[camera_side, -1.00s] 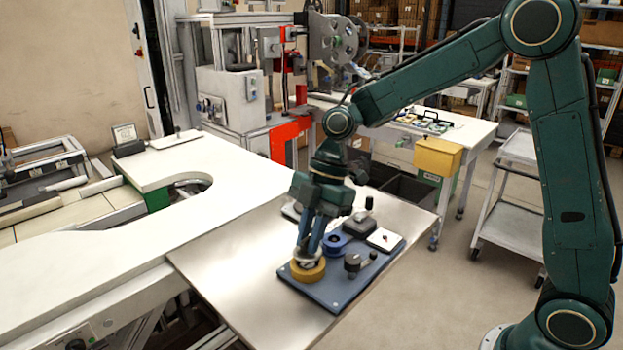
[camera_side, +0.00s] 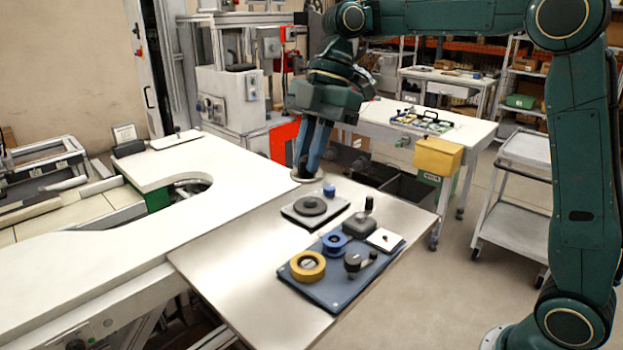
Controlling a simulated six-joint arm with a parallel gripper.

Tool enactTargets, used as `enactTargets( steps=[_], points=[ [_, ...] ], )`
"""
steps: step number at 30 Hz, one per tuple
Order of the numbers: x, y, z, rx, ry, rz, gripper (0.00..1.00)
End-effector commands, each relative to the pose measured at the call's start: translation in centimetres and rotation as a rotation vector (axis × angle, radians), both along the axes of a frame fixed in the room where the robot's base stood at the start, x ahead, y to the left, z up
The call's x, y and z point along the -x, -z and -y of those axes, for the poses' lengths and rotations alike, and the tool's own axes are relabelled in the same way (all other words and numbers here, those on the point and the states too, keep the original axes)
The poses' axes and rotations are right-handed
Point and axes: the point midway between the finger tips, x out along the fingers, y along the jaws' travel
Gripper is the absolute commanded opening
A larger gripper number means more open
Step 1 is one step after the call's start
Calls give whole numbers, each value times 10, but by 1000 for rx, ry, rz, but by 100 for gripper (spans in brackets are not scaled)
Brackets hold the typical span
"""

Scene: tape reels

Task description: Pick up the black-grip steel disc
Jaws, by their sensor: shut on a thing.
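My gripper (camera_side: 308,168) is shut on a pale steel disc (camera_side: 303,179) and holds it up, above and behind the steel table's far edge. The disc hangs flat under the fingertips. Its grip is hidden between the fingers, so I cannot see the grip's colour. A yellow reel (camera_side: 307,278) lies on the blue-grey board (camera_side: 329,294), with its round centre uncovered. The disc is clear of the reel and the board.
The board also bears a blue reel (camera_side: 335,251), a black-knobbed piece (camera_side: 353,264) and a white square (camera_side: 384,241). Behind it stand a dark block with a knob (camera_side: 359,221) and a plate with a dark disc (camera_side: 310,207). The steel table's (camera_side: 235,263) left part is bare.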

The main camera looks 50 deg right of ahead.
Motion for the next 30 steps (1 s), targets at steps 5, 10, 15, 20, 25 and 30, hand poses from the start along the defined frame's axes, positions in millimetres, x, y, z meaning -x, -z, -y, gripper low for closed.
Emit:
enactTargets(
  steps=[5,10,15,20,25,30],
  points=[
    [-1,-12,0,0,0,2,0],
    [0,-18,0,1,-1,0,0],
    [0,-20,1,3,-1,0,0],
    [0,-21,1,3,0,0,0],
    [0,-21,1,3,0,0,0],
    [0,-21,1,3,0,0,0]
  ],
)
